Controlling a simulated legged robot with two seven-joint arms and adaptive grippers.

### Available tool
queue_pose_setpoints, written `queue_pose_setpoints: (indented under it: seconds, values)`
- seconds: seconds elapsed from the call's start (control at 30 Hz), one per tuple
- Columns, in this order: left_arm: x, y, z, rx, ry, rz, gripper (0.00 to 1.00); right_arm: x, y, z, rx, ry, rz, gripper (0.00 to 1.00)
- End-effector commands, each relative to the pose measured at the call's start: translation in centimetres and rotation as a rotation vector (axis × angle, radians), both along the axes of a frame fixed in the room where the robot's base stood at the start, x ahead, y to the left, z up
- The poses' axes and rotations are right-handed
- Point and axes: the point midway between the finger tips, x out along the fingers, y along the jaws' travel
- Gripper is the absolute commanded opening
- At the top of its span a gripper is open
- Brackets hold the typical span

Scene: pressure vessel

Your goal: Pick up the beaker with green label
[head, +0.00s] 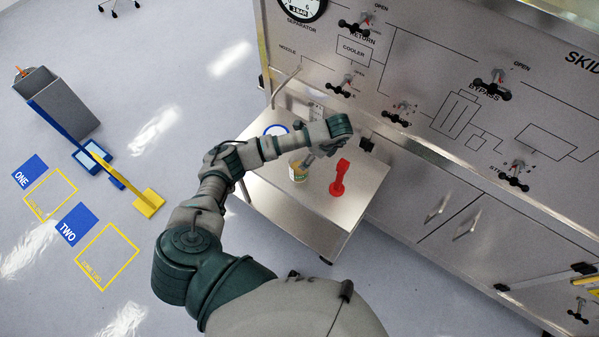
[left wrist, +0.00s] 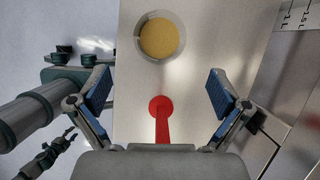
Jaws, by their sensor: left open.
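A beaker with yellow contents and a small green label (head: 298,173) stands upright on a metal side table (head: 312,215). In the left wrist view the beaker (left wrist: 160,37) shows from above as a round rim with a yellow fill, at top centre. My left gripper (head: 318,154) is above the table, mostly hidden under its wrist in the head view. In the left wrist view its two blue-padded fingers (left wrist: 158,92) are wide apart with nothing held between them. The beaker lies beyond the fingertips. My right gripper is not seen.
The skid panel (head: 440,95) with valve handles borders the table.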

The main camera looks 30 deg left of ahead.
Motion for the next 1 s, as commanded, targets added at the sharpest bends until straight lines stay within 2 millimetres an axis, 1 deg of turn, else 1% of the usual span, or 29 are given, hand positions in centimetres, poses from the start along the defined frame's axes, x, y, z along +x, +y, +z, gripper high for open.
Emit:
queue_pose_setpoints:
  seconds: [0.03, 0.1, 0.2, 0.3, 0.47, 0.5, 0.6, 0.73, 0.87, 0.97, 1.0]
  values:
    - [-0.1, 0.4, -1.2, -0.002, 0.002, 0.002, 1.0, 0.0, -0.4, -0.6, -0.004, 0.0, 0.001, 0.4]
    - [0.0, 0.9, -1.9, -0.004, -0.001, 0.001, 1.0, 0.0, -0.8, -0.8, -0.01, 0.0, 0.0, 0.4]
    - [-0.1, 1.3, -2.4, -0.004, 0.001, 0.0, 1.0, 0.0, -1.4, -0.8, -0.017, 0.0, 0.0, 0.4]
    - [-0.1, 1.8, -3.0, -0.004, 0.0, 0.001, 1.0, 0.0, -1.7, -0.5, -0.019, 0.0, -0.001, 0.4]
    - [-0.1, 3.1, -5.1, -0.003, 0.003, 0.001, 1.0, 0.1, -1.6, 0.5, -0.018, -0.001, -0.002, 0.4]
    - [-0.1, 3.2, -5.7, -0.003, 0.002, 0.0, 1.0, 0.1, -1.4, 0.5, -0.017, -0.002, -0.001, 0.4]
    - [-0.1, 3.5, -6.7, -0.004, 0.001, -0.001, 1.0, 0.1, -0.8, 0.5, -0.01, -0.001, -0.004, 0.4]
    - [-0.1, 3.5, -7.0, -0.003, -0.001, -0.001, 1.0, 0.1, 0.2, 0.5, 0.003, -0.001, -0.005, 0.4]
    - [-0.1, 3.4, -7.0, -0.002, -0.001, -0.001, 1.0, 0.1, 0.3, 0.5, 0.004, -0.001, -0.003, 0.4]
    - [-0.1, 3.4, -7.0, -0.003, -0.001, -0.001, 0.78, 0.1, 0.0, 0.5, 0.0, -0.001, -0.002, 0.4]
    - [-0.1, 3.5, -7.0, -0.003, -0.001, -0.001, 0.68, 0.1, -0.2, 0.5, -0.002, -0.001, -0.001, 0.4]
